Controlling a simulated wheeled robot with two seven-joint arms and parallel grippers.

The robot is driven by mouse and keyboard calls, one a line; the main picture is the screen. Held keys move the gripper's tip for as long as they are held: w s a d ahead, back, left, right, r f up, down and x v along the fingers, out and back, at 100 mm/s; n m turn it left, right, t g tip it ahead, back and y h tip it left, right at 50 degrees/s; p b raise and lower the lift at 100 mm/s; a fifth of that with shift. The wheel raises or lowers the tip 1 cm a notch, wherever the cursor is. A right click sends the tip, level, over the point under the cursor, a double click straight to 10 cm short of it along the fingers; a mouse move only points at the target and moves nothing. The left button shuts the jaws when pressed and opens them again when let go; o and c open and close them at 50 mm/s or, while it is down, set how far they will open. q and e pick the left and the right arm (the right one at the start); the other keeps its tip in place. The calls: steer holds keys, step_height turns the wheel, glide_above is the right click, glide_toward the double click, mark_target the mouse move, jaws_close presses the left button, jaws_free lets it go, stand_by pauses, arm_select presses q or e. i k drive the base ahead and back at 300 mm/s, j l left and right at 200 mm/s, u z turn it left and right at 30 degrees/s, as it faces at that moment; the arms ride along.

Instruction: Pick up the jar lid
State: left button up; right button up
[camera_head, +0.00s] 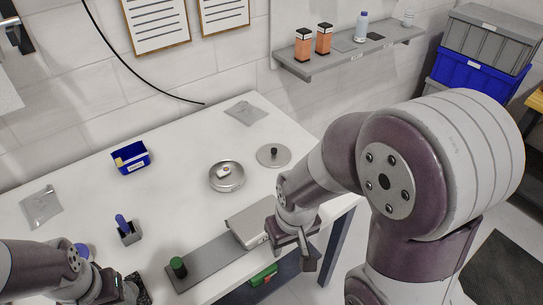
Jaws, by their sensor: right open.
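A flat grey round disc with a dark knob (273,155), the thing most like a jar lid, lies on the white table (180,205) near its back right edge. I cannot be sure that it is the jar lid. Left of it is a shallow round metal dish (227,178) with a small white and red item in it. My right gripper (296,256) is open and looks empty, near the table's right edge, in front of the disc and apart from it. My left gripper (118,290) is at the bottom left; its fingers are too unclear to tell.
A grey box-like block (250,222) and a grey plate (210,264) with a green-topped knob (178,267) lie near my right gripper. A blue bin (131,158) and a small holder with a blue handle (128,230) stand left. The table's middle is clear.

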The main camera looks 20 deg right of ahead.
mark_target(270, 155)
steer(key=i+l+u, duration=0.3)
steer(key=l, duration=0.35)
steer(key=l+u, duration=0.35)
steer(key=l, duration=0.3)
steer(key=i+l+u, duration=0.1)
steer(key=l+u, duration=0.2)
steer(key=l, duration=0.45)
